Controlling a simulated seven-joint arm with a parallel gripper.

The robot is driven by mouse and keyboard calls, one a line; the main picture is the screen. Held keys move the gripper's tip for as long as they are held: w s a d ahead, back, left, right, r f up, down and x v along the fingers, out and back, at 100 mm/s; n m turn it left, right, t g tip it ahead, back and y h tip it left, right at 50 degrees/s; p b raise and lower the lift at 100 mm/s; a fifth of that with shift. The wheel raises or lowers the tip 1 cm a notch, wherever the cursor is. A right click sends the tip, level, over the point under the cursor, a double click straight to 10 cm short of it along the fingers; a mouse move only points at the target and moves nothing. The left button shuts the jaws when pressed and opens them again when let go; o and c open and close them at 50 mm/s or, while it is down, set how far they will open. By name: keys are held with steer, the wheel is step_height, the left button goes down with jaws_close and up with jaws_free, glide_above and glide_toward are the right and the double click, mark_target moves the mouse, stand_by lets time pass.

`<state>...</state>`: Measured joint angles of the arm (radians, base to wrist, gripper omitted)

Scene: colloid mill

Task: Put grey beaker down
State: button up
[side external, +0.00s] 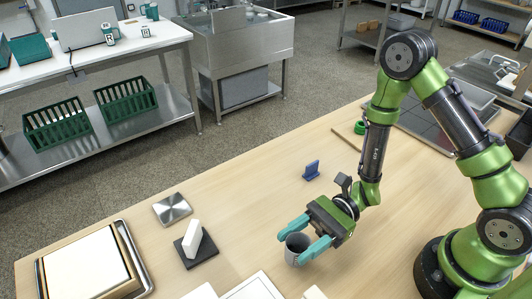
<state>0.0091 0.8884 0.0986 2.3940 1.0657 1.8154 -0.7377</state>
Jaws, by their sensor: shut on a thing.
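The grey beaker (295,250) is near the front middle of the wooden table in the side external view. It looks upright, with its open dark mouth facing up. My gripper (291,248) reaches in from the right with its two teal fingers on either side of the beaker, shut on it. The beaker is at or very close to the table top; I cannot tell whether its base touches. The fingers hide part of its wall.
A white block on a dark pad (200,252) and a metal plate (172,209) lie to the left. White flat items (252,288) lie in front. The table (250,200) is bare between the metal plate and the blue stand.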

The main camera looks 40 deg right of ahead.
step_height(320, 180, up, 7)
steer(key=w+f+m+t+h, duration=0.1)
steer(key=w+m+t, duration=0.4)
steer(key=w, duration=0.5)
steer(key=shift+w+d+f+n+t, duration=0.15)
steer(key=shift+f+t, duration=0.35)
steer(key=shift+f, duration=1.55)
steer(key=shift+w+f+n+t, duration=0.15)
steer(key=shift+f+t, duration=0.35)
steer(key=shift+f, duration=1.5)
steer(key=o, duration=1.1)
steer(key=shift+f, duration=0.1)
